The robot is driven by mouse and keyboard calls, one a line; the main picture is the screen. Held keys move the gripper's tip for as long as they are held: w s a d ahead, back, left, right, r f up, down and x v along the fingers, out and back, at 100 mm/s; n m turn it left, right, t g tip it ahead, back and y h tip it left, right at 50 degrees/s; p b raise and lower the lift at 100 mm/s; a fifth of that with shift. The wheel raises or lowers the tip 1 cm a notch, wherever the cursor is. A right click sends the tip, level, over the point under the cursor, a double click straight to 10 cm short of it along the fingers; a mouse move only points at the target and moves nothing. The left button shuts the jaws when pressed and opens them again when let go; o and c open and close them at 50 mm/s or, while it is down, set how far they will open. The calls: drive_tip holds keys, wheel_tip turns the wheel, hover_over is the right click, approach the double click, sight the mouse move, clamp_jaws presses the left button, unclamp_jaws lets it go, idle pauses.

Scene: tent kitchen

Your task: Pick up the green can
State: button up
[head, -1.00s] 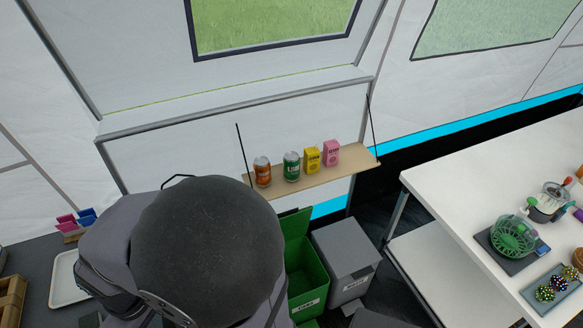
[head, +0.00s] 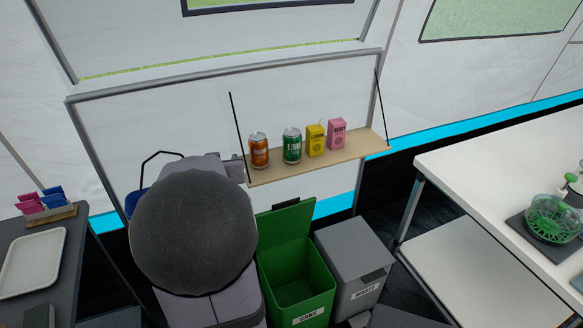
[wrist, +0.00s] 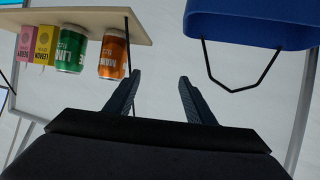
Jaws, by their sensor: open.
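The green can (head: 291,147), labelled lime, stands upright on a wooden hanging shelf (head: 365,153). It is between an orange can (head: 259,151) and a yellow lemon carton (head: 315,139). The green can also shows in the wrist view (wrist: 71,48), at the upper left, where the picture is upside down. My gripper (wrist: 157,76) is open and empty in the wrist view, with its two fingers apart. The orange can (wrist: 112,55) is nearer to my gripper than the green can. In the head view my arm hides the fingers.
A pink berry carton (head: 337,134) stands at the shelf's right. Cords hold the shelf. Below are an open green cans bin (head: 297,290) and a grey waste bin (head: 352,262). A blue bucket (wrist: 250,24) with a dark handle is close to my gripper. A white table (head: 490,170) stands right.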

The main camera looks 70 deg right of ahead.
sight(290, 148)
drive_tip(key=s+d+m+g+h+b, duration=0.1)
drive_tip(key=s+d+h, duration=0.1)
drive_tip(key=s+d, duration=0.2)
drive_tip(key=s+d+f+m+g+h+b, duration=0.1)
drive_tip(key=s+d+h, duration=0.1)
drive_tip(key=s+d, duration=0.2)
drive_tip(key=s+d+f+m+g+h+b, duration=0.1)
drive_tip(key=s+d+m+h, duration=0.1)
drive_tip(key=s+d, duration=0.2)
drive_tip(key=shift+s+d+f+g+b, duration=0.1)
drive_tip(key=shift+s+d+g+b, duration=0.1)
drive_tip(key=shift+s, duration=0.4)
drive_tip(key=shift+s+d+g+b, duration=0.1)
drive_tip(key=shift+s+d+b, duration=0.05)
drive_tip(key=shift+s, duration=0.4)
drive_tip(key=shift+w+f+t, duration=0.45)
drive_tip(key=shift+f+t, duration=0.1)
drive_tip(key=shift+t, duration=0.15)
drive_tip(key=shift+p+x, duration=0.3)
drive_tip(key=shift+x, duration=3.35)
drive_tip(key=shift+s, duration=0.1)
drive_tip(key=shift+c, duration=0.3)
drive_tip(key=c, duration=0.6)
